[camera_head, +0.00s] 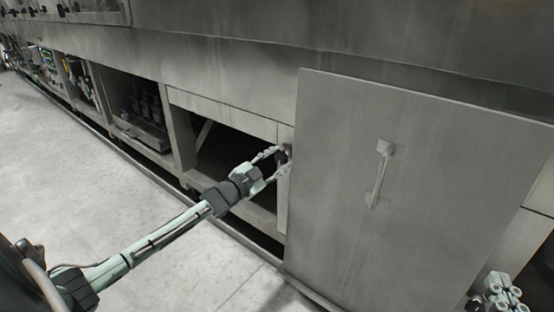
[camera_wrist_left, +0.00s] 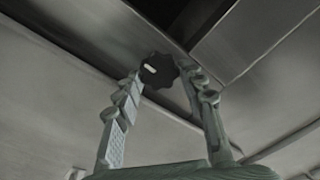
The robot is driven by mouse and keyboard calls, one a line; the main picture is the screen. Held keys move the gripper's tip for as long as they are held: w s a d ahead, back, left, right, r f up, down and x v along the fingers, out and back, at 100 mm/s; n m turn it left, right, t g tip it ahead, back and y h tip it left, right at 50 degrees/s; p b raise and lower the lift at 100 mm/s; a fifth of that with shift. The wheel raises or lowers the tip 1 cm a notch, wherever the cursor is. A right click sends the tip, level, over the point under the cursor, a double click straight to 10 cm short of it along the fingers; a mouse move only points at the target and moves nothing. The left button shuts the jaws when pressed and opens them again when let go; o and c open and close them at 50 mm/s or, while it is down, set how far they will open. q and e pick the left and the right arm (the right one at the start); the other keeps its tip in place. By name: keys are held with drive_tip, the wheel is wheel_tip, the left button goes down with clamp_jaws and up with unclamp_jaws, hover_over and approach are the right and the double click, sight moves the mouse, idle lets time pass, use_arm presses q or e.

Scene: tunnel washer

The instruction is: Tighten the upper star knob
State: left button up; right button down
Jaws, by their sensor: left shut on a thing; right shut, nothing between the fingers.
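The upper star knob (camera_wrist_left: 159,70) is black with a lobed rim and a small white mark. It sits on the metal frame beside the large grey panel (camera_head: 330,190). In the head view the knob (camera_head: 284,153) is small and partly hidden by the fingers. My left gripper (camera_head: 277,155) reaches to it from the left and is shut on it. In the left wrist view the fingers of my left gripper (camera_wrist_left: 168,78) stand on either side of the knob. My right gripper (camera_head: 498,290) is at the bottom right corner, only partly in view, away from the knob.
The grey panel carries a vertical handle (camera_head: 379,175) and stands right of the knob. Open bays lie to the left, one with dark bottles (camera_head: 146,105). A metal ledge (camera_head: 480,60) runs above. The pale floor (camera_head: 90,185) at left is clear.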

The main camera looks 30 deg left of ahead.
idle(0.4)
use_arm(q)
drive_tip(key=o, duration=0.9)
drive_tip(key=s, duration=0.8)
drive_tip(key=s+a, duration=0.1)
drive_tip(key=s, duration=0.3)
